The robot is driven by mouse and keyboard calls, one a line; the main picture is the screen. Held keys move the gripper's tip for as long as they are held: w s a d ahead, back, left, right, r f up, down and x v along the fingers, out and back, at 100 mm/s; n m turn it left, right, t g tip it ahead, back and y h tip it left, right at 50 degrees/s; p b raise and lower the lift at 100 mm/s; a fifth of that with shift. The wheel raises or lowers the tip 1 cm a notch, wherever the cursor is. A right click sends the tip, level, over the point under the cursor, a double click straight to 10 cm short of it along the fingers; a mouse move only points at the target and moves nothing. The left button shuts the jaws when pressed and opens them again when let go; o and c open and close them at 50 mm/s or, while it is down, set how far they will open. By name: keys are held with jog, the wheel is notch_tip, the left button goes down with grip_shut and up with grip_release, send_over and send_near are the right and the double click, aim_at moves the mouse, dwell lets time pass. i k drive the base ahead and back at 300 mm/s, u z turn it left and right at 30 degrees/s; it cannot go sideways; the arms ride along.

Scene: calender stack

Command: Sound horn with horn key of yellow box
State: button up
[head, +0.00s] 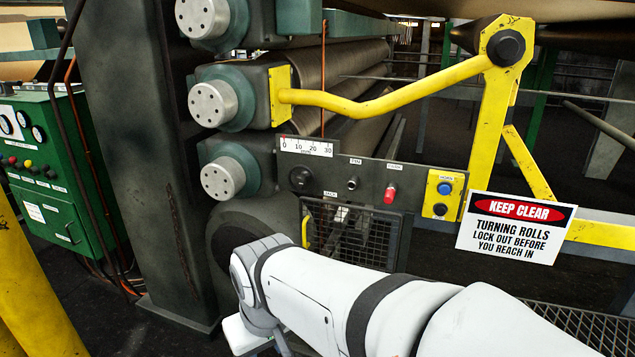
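The yellow box (442,195) is at the right end of a dark grey control panel (335,187) in the head view. It has a label at its top that appears to read HORN. A round blue button (444,188) sits in its upper half and a round black button or key (440,209) below it. My white arm crosses the lower middle of the view, below and left of the box. Its far end points down and left, and my gripper is not visible.
The panel also carries a scale, black knobs and a red button (389,193). A KEEP CLEAR sign (515,226) hangs right of the yellow box. A yellow lever (390,100) and rolls (350,65) are above. A green cabinet (55,170) stands left.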

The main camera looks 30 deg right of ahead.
aim_at(444, 189)
jog(key=z, duration=1.5)
jog(key=k, duration=0.55)
jog(key=z, duration=0.2)
jog(key=i, duration=0.5)
jog(key=z, duration=0.05)
